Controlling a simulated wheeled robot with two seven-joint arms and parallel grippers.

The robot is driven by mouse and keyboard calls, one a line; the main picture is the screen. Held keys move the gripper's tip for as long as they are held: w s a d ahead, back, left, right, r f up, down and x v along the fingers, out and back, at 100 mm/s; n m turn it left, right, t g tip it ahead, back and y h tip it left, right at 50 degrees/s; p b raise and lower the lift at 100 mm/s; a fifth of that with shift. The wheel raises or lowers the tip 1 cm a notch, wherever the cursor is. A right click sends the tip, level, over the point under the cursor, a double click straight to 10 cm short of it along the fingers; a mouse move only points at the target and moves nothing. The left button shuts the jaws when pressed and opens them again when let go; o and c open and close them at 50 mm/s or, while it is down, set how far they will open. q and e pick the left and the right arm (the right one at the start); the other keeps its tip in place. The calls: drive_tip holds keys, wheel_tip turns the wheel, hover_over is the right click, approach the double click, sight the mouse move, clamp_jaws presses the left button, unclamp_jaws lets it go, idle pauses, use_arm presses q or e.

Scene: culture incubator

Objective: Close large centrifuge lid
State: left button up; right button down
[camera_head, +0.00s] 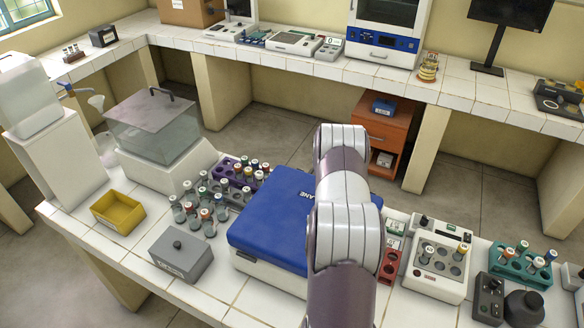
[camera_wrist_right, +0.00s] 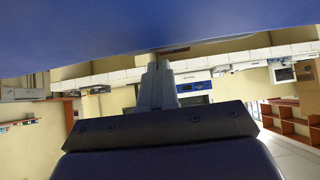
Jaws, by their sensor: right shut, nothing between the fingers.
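The large centrifuge has a blue lid (camera_head: 270,224) over a white body (camera_head: 262,274), in the lower middle of the head view. The lid lies flat or nearly flat over the body; I cannot tell whether it is fully shut. My right arm crosses in front of its right part and hides that side. My right gripper (camera_wrist_right: 158,68) shows in the right wrist view, shut and empty, its tips close to a broad blue surface (camera_wrist_right: 140,25) that looks like the lid. Contact is unclear. The head view hides this gripper behind the arm. My left gripper is not in view.
Left of the centrifuge are a grey box (camera_head: 181,256), a yellow tray (camera_head: 118,212) and several capped tubes (camera_head: 205,210). Right are a red rack (camera_head: 391,264), a white tube device (camera_head: 437,262) and a teal rack (camera_head: 521,264). Bare tiles show at the front left.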

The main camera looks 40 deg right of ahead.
drive_tip(key=shift+w+f, duration=0.1)
drive_tip(key=shift+f, duration=0.55)
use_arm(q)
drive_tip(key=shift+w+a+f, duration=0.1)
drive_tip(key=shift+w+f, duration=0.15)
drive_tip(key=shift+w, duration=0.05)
use_arm(e)
drive_tip(key=shift+f, duration=0.15)
drive_tip(key=shift+s+a+f, duration=0.15)
drive_tip(key=shift+s+f, duration=0.05)
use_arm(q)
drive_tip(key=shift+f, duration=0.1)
use_arm(e)
drive_tip(key=shift+a+r+b, duration=0.25)
drive_tip(key=shift+a+b, duration=0.05)
drive_tip(key=shift+b, duration=0.3)
drive_tip(key=v, duration=0.7)
drive_tip(key=b+v, duration=0.1)
drive_tip(key=v, duration=0.3)
drive_tip(key=shift+d+r, duration=0.25)
drive_tip(key=shift+r, duration=0.15)
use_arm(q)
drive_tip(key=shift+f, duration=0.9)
use_arm(e)
drive_tip(key=shift+a+r, duration=0.25)
drive_tip(key=shift+r, duration=0.15)
